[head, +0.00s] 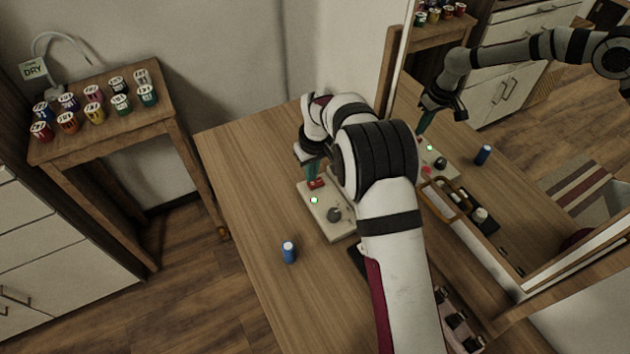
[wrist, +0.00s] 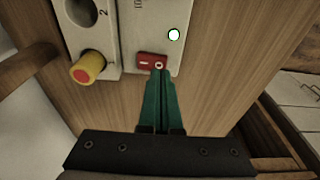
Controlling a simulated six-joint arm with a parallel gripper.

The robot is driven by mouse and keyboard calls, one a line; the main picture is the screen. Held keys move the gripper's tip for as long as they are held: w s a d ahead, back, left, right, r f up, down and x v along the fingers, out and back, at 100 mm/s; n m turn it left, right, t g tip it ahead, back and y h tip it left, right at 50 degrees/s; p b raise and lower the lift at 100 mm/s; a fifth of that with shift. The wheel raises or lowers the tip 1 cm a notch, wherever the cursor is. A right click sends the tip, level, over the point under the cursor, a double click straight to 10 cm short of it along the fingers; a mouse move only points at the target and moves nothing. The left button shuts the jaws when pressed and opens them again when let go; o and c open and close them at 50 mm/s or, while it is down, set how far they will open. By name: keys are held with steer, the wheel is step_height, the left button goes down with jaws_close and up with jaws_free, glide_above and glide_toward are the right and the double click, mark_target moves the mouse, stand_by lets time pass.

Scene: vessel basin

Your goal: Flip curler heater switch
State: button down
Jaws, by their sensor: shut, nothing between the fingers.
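The heater switch is a red rocker (wrist: 152,61) at the end of a pale control box (head: 325,212). It also shows in the head view (head: 317,184). A lit white-green indicator lamp (wrist: 174,35) sits beside the rocker, and it glows green in the head view (head: 314,200). My gripper (wrist: 160,72) is shut and empty, its green fingers together. Its tips are right at the rocker's edge, over the side marked with a circle; I cannot tell whether they touch. In the head view my gripper (head: 314,176) is just above the red rocker.
A dark knob (head: 334,214) is on the same box. A second pale panel with a yellow-and-red knob (wrist: 88,69) adjoins it in the wrist view. A blue cylinder (head: 289,252) stands on the table. A mirror (head: 480,170) borders the right side.

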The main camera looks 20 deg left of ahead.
mark_target(313, 185)
steer(key=shift+f, duration=0.85)
stand_by(0.4)
step_height(313, 185, up, 7)
steer(key=shift+f, duration=0.15)
stand_by(0.4)
steer(key=s+d+r+m, duration=0.6)
steer(key=s+d+r, duration=0.4)
steer(key=d+r, duration=0.25)
steer(key=s+d+m, duration=0.4)
steer(key=s+d, duration=0.1)
steer(key=s, duration=0.7)
steer(key=s+d+m+g, duration=0.1)
steer(key=s+d+m, duration=0.3)
steer(key=s, duration=0.8)
steer(key=shift+d+f+m+y, duration=0.3)
steer(key=shift+d+f, duration=0.15)
steer(key=shift+d, duration=0.2)
